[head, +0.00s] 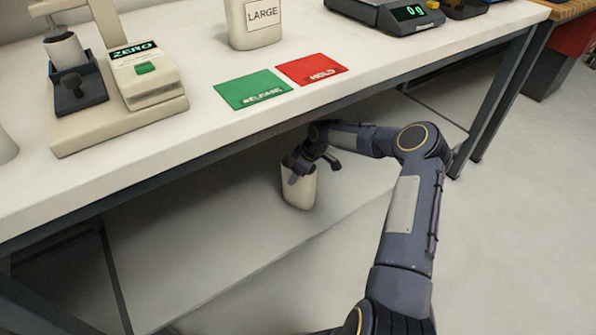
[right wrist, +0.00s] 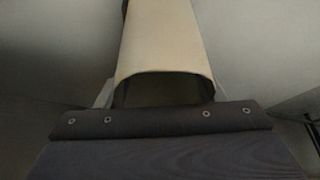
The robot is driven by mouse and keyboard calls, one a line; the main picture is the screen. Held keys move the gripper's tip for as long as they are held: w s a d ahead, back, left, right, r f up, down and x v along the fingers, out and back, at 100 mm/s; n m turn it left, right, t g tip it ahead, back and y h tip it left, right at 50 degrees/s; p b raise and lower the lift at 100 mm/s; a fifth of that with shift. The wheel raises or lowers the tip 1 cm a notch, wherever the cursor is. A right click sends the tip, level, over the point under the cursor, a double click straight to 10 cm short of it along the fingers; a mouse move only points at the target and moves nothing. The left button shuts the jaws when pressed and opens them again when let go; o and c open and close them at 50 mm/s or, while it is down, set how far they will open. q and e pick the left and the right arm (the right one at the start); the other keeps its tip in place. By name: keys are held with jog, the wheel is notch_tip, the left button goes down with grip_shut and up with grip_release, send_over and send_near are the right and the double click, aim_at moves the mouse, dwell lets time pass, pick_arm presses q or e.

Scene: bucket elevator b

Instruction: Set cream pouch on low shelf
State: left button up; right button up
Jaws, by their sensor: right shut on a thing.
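The cream pouch (head: 300,189) is upright at the low shelf (head: 235,232) under the bench, in the head view. I cannot tell whether its base touches the shelf. My right gripper (head: 302,168) is at the pouch's top and shut on it. The right wrist view shows the pouch (right wrist: 165,40) close up, beyond the dark gripper body. The gripper's fingertips are mostly hidden there. My left gripper is in neither view.
The bench top (head: 200,128) overhangs the shelf. It carries a green mat (head: 253,88), a red mat (head: 311,69), a container labelled LARGE (head: 253,22), a scale (head: 395,12) and a ZERO device (head: 140,75). The shelf around the pouch is clear.

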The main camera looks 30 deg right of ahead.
jog(key=o, duration=1.4)
jog(key=shift+r, duration=0.1)
jog(key=p+v, duration=0.2)
jog(key=v, duration=0.5)
jog(key=shift+s+d+r, duration=0.15)
jog(key=shift+s+r, duration=0.05)
jog(key=shift+r, duration=0.05)
